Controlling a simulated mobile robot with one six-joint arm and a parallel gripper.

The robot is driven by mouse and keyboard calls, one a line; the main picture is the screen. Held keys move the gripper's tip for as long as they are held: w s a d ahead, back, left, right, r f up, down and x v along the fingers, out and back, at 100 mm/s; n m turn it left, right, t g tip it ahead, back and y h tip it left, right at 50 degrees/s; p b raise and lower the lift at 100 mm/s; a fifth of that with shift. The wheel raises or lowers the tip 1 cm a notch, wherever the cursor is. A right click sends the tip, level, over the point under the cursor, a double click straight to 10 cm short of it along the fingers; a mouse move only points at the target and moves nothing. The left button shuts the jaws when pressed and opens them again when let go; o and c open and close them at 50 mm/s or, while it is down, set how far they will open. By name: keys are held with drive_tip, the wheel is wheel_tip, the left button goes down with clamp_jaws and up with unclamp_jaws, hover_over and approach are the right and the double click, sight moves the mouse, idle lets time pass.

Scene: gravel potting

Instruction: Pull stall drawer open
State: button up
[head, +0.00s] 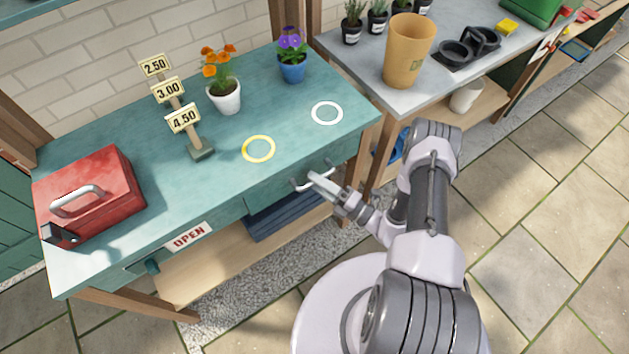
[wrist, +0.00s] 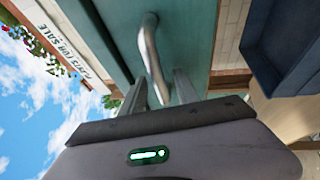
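The stall drawer (head: 273,192) is a teal front under the edge of the teal stall counter (head: 225,150) and looks flush with it. Its curved metal handle (head: 301,186) sticks out at the front; in the wrist view the handle (wrist: 150,50) runs down between my fingers. My gripper (head: 318,182) is at the handle, and in the wrist view my gripper (wrist: 160,90) has its two fingers apart, one on each side of the bar. Gaps show between the bar and the fingers. My fingertips partly cover the handle in the head view.
The counter holds a red toolbox (head: 110,205), price signs (head: 184,120), orange flowers (head: 223,95), purple flowers (head: 292,68) and yellow (head: 246,157) and white (head: 313,115) rings. Dark blue crates (head: 285,219) sit on the shelf below. A grey table (head: 440,82) stands right. Paved floor (head: 550,250) is clear at right.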

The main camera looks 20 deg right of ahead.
drive_tip(key=shift+w+a+r, duration=0.1)
drive_tip(key=shift+w+a, duration=0.15)
clamp_jaws()
idle(1.4)
